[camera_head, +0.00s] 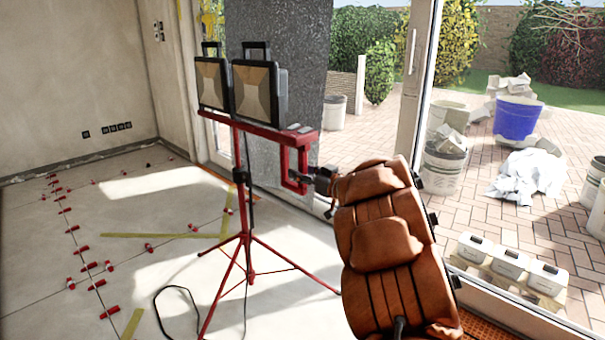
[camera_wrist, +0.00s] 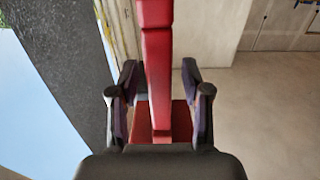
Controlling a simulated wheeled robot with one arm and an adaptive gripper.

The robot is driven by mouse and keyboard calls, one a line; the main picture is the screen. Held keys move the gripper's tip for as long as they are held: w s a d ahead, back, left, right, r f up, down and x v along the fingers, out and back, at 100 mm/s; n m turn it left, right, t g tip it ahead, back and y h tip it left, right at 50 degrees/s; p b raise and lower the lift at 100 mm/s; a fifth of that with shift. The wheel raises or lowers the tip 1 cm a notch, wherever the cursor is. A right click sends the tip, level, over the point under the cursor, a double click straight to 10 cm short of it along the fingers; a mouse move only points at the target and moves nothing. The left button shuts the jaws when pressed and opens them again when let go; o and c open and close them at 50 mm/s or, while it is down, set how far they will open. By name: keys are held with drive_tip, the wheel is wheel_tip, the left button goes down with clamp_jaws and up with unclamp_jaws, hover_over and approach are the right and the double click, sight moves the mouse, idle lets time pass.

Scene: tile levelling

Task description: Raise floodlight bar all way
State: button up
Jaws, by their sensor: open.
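The floodlight bar (camera_head: 262,127) is a red crossbar on top of a red tripod stand (camera_head: 245,232). Two black-framed floodlights (camera_head: 255,88) sit on it, tilted toward the left of the picture. A red handle (camera_head: 302,163) hangs from the bar's right end. My gripper (camera_head: 318,180) is at the right side of this handle, near its lower part. In the wrist view my gripper (camera_wrist: 159,100) is open, with one dark finger on each side of the red handle (camera_wrist: 157,60). The handle runs between the fingers. I cannot tell whether either finger touches it.
A black cable (camera_head: 175,292) lies on the floor by the tripod legs. Red levelling clips (camera_head: 82,249) dot the tiles at left. A grey panel (camera_head: 285,50) stands behind the stand. A glass door frame (camera_head: 412,80) is at right, with buckets outside.

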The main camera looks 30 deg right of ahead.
clamp_jaws()
idle(0.6)
